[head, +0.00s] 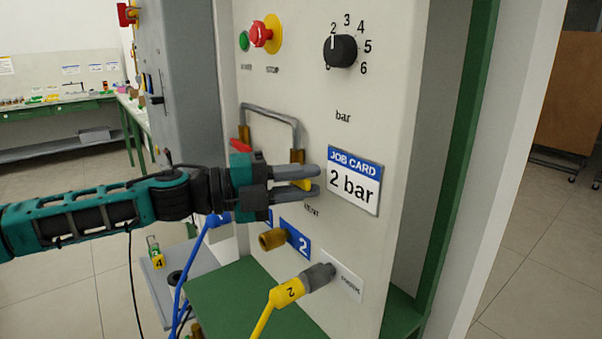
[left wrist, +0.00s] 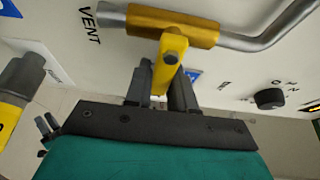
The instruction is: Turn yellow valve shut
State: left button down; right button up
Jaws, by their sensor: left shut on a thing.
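The yellow valve lever (left wrist: 168,66) sits on a brass valve body (left wrist: 172,25) in the left wrist view, with a grey pipe on either side and the word VENT beside it. The lever appears to point across the line of the pipe. My left gripper (left wrist: 165,88) is shut on the lever's end, one finger on each side. In the head view the left gripper (head: 312,182) reaches in from the left at the panel, and a bit of the yellow lever (head: 302,185) shows between its fingers. The gripper hides most of the valve body there. My right gripper is not in view.
The white panel (head: 385,95) carries a black knob (head: 341,50) pointing near 2, a red button (head: 262,34) and a job card (head: 354,180) reading 2 bar. A red handle (head: 240,145) is just above the gripper. A yellow hose (head: 286,293) is plugged in below.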

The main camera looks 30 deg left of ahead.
pick_arm(q)
jog(key=shift+f, duration=0.1)
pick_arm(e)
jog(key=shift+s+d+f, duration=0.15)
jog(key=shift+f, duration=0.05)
pick_arm(q)
jog(key=c, duration=1)
grip_release()
jog(key=shift+c, duration=0.2)
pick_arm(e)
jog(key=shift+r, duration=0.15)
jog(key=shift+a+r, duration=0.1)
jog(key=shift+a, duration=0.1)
pick_arm(q)
jog(key=shift+a, duration=0.1)
